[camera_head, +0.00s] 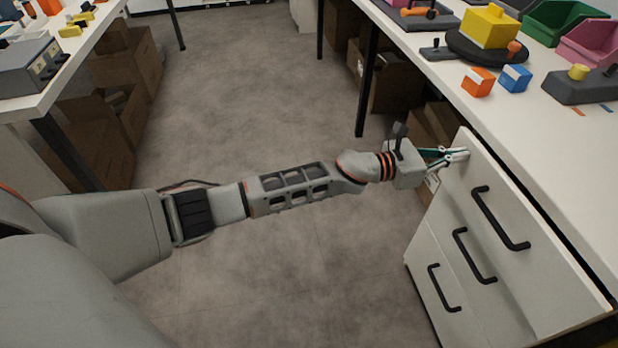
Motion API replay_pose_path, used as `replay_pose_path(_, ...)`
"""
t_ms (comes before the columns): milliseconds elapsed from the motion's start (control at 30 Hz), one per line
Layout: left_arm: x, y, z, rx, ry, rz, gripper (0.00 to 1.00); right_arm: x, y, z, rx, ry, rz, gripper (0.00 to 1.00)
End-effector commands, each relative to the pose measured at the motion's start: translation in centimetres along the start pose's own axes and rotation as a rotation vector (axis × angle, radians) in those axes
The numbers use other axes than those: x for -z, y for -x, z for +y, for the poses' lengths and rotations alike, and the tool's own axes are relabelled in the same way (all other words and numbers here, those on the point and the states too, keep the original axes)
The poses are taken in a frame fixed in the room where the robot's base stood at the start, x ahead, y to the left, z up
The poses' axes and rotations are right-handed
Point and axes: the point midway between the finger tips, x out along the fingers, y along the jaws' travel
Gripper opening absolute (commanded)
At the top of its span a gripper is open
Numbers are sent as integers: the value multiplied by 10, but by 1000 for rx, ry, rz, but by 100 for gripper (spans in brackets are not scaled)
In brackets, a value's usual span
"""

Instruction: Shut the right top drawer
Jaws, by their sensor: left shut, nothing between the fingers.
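The right top drawer (478,232) is the uppermost white front of the drawer unit under the right table, with a black bar handle (500,219). A thin dark gap shows between its top edge and the table, but I cannot tell how far it stands out. My left gripper (460,154) is shut and empty, its fingertips at the far upper corner of the drawer front, away from the handle. I cannot tell whether they touch it. My right gripper is not in view.
Two lower drawers with black handles (475,256) sit below. The right table (560,150) carries a yellow block (489,26), small orange and blue blocks, and bins. Cardboard boxes (392,78) stand beneath it. The grey floor between the tables is clear.

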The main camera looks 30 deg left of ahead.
Motion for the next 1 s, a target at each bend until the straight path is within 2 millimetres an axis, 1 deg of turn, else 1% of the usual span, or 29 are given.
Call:
replay_pose_path(33, 3, -5, -1, 1, 2, 2, 0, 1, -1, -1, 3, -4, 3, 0)
replay_pose_path(100, 3, -11, -1, 0, 4, 2, 0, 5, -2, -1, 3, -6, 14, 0)
replay_pose_path(200, 2, -16, 0, 0, 1, 1, 0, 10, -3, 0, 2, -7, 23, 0)
replay_pose_path(300, 1, -19, 0, 0, 0, 1, 0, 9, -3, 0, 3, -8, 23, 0)
replay_pose_path(800, -3, -21, 1, -2, -2, -3, 0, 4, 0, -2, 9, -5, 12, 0)
replay_pose_path(1000, -4, -21, 1, -2, -3, -5, 0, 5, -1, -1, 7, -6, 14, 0)
